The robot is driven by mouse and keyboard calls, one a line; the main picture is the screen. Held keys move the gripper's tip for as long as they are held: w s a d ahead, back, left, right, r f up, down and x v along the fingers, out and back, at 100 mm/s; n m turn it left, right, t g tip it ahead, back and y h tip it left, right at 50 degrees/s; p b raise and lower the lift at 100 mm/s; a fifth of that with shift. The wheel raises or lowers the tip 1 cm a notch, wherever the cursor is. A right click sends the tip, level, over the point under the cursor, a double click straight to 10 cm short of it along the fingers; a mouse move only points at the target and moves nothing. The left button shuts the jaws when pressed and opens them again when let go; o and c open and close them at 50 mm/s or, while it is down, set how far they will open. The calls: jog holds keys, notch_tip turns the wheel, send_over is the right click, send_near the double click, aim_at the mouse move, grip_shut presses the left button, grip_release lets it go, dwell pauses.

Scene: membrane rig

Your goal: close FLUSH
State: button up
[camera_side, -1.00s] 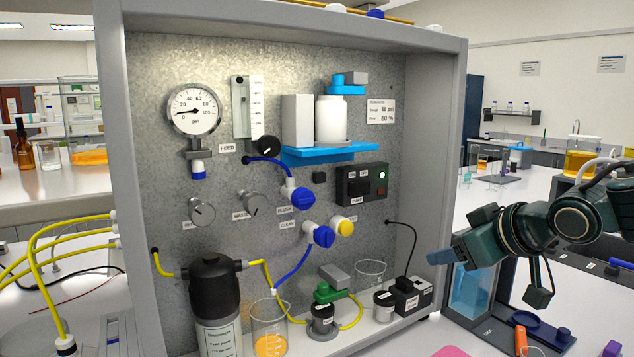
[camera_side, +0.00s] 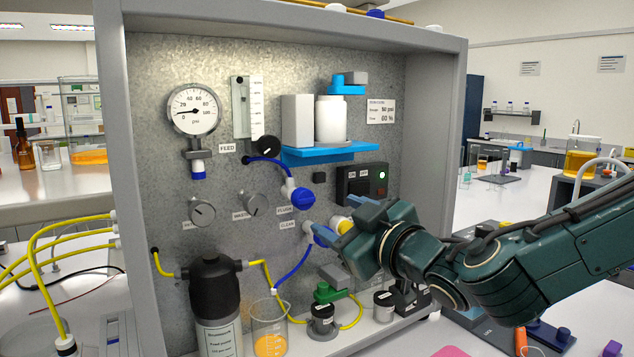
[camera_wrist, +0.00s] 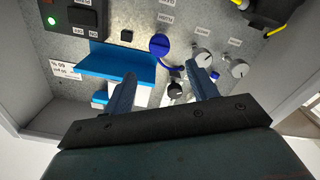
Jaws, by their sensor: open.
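The FLUSH valve has a blue knob (camera_side: 302,197) on the metal panel, with its label below and left of it. In the wrist view the blue knob (camera_wrist: 159,45) shows upside down, beyond and between my finger tips. My gripper (camera_side: 343,222) is in front of the panel, right of and lower than this knob in the side view. In the wrist view my gripper (camera_wrist: 163,80) has its blue fingers apart, with nothing held. The fingers appear clear of the knob. The CLEAN valve's blue knob (camera_side: 319,236) is partly hidden behind my gripper.
A blue shelf (camera_side: 330,154) with a white bottle juts out above. A black switch box (camera_side: 372,184) is at right. Blue tubing (camera_side: 293,268) and a beaker (camera_side: 270,330) are below. Two grey knobs (camera_side: 202,212) (camera_side: 254,204) are left.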

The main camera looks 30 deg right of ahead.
aim_at(306, 200)
jog(key=w, duration=1.3)
jog(key=shift+w, duration=0.35)
jog(key=shift+c, duration=0.5)
jog(key=c, duration=0.9)
jog(key=shift+m, duration=0.4)
jog(key=m, duration=0.9)
jog(key=shift+m, duration=0.3)
